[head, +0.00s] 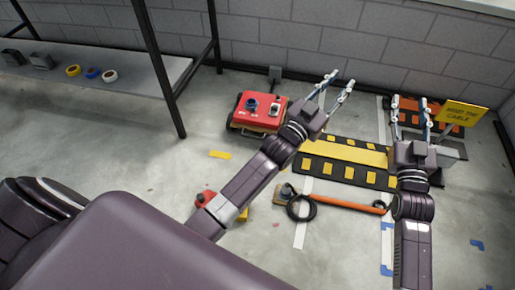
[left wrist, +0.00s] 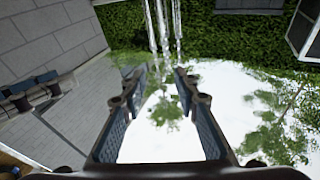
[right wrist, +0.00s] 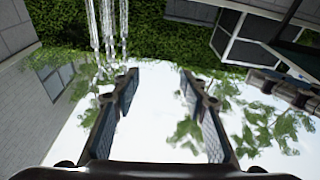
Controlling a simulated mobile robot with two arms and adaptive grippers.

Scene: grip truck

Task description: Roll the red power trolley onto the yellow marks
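The red power trolley (head: 268,110) stands on the concrete floor left of the cable ramp, near the back wall; dark fittings sit on its top. A short yellow mark (head: 220,154) lies on the floor in front and to its left. Another yellow patch (head: 243,214) shows nearer, partly hidden by my left arm. My left gripper (head: 341,80) is open and empty, raised, appearing right of the trolley. My right gripper (head: 409,102) is open and empty, appearing before the orange unit. The wrist views show empty fingers (left wrist: 160,85) (right wrist: 160,85) and no trolley.
A black and yellow cable ramp (head: 345,150) lies right of the trolley. An orange bar (head: 345,204) and a black cable loop (head: 301,208) lie nearer. An orange unit (head: 412,104) and yellow sign (head: 461,115) stand right. A shelf (head: 130,75) with tape rolls is left.

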